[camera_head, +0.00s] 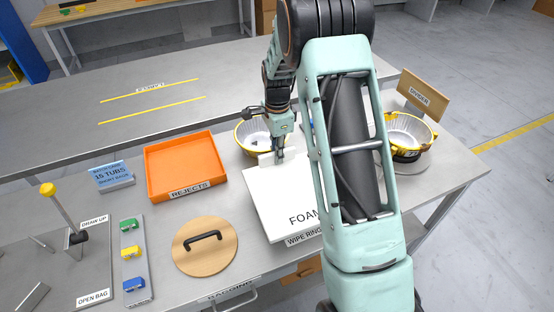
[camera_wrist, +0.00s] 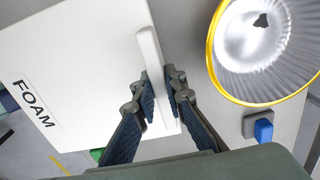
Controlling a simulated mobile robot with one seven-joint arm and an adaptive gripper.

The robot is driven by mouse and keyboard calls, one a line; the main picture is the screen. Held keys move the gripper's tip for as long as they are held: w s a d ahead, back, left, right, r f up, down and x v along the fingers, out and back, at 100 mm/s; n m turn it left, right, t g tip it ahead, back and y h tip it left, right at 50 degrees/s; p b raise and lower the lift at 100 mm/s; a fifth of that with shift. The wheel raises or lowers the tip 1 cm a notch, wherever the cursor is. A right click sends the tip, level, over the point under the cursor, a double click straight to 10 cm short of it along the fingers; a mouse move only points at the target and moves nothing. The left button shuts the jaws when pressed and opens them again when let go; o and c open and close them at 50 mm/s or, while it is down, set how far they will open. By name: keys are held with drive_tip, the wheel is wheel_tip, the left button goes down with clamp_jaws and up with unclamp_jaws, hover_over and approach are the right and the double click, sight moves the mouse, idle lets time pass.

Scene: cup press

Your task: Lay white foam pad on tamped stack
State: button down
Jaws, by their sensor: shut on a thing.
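My gripper (camera_head: 280,156) is at the far edge of a flat white board marked FOAM (camera_head: 278,192). In the wrist view, my gripper (camera_wrist: 160,88) is shut on a narrow white strip (camera_wrist: 148,50), which looks like the white foam pad seen edge-on. The strip stands over or against the FOAM board (camera_wrist: 85,60); I cannot tell whether they are joined. A fluted, yellow-rimmed tub (camera_head: 248,130) is just behind my gripper. I cannot tell which holds the tamped stack.
An orange REJECTS tray (camera_head: 150,150) is left of the board. A round wooden lid with a black handle (camera_head: 206,262) lies in front of it. A wooden DIVIDER board (camera_head: 423,92) stands behind the right tub. My arm hides the table between the tubs.

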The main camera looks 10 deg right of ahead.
drive_tip(key=shift+w+f, duration=0.2)
drive_tip(key=shift+f, duration=1.45)
drive_tip(key=c, duration=2)
unclamp_jaws()
drive_tip(key=shift+f, duration=0.1)
wheel_tip(320, 180, up, 10)
drive_tip(key=shift+w+a, duration=0.1)
drive_tip(key=shift+a, duration=0.05)
drive_tip(key=shift+o, duration=0.6)
drive_tip(key=shift+r, duration=0.4)
